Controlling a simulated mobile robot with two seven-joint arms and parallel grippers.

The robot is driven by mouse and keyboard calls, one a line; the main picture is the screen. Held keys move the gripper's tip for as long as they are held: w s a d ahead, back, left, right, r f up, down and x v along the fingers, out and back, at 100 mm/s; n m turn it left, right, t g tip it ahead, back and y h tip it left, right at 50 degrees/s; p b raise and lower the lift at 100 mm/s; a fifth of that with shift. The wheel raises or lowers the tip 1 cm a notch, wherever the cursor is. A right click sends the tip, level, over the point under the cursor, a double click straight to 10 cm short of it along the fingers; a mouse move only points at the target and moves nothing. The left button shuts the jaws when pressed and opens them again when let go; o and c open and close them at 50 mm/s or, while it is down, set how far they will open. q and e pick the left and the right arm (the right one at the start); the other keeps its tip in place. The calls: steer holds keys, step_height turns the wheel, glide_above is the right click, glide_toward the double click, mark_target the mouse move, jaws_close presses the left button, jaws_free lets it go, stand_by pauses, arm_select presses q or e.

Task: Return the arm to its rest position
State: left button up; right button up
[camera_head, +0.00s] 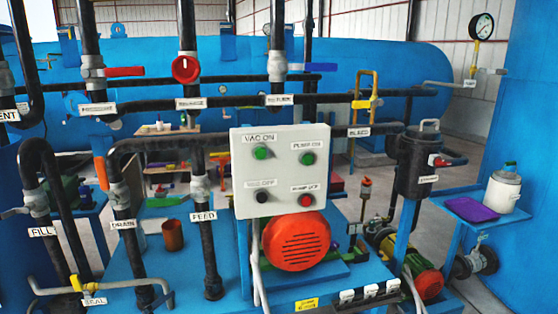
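Neither of my grippers and neither of my arms shows in the head view. What they hold and where they are cannot be seen. Ahead stands a grey control box (283,170) with green, black and red buttons and labels such as VAC ON. Behind it is a large blue horizontal vessel (375,62). Black pipes (203,245) with labels such as FEED, DRAIN and FILL run in front of the vessel.
Valve handles stick out: a red knob (186,69), a red lever (125,71), an orange lever (100,172) and a yellow handle (76,283). A brown cup (172,235) stands on the blue table. A white container (503,190) and purple pad (471,209) occupy the right shelf.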

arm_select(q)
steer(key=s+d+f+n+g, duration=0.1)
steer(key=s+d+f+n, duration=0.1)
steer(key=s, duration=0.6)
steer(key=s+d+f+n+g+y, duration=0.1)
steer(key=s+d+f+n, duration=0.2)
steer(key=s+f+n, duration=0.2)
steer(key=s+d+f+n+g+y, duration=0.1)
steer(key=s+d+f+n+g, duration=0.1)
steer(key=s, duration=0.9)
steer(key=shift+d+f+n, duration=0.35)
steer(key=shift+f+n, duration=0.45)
